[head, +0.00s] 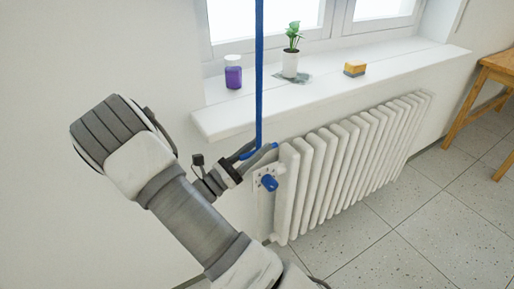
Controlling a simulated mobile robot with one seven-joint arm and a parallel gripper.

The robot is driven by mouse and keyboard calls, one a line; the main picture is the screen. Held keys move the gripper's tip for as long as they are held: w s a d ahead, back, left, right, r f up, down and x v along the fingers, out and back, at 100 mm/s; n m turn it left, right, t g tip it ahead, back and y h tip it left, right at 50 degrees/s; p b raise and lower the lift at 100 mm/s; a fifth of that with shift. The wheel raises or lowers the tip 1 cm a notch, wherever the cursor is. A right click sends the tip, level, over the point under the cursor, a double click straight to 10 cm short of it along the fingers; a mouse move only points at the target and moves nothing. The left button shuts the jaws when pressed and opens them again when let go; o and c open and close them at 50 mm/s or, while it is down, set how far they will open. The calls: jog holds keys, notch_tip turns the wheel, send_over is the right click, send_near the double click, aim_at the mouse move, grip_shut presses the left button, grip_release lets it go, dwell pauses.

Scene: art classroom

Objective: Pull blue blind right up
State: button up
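A blue cord (259,75) hangs straight down from the top edge of the head view, in front of the window and sill. The blind itself is not in view. My gripper (262,148) is at the cord's lower part, by the near left end of the radiator. Its two fingers point right, with blue showing at and between them. I cannot tell whether they are closed on the cord or only around it. Just below the fingers is a pale wall plate (264,200) with a blue peg (269,183); the fingers partly cover its top.
A white sill (330,88) juts out above the gripper, holding a purple jar (233,77), a potted plant (290,62) and a yellow-brown block (355,69). A white radiator (350,160) stands right of the gripper. A wooden table (490,75) is far right. Tiled floor is clear.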

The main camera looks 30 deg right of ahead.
grip_shut()
jog(key=shift+w+a, duration=0.1)
dwell(1.1)
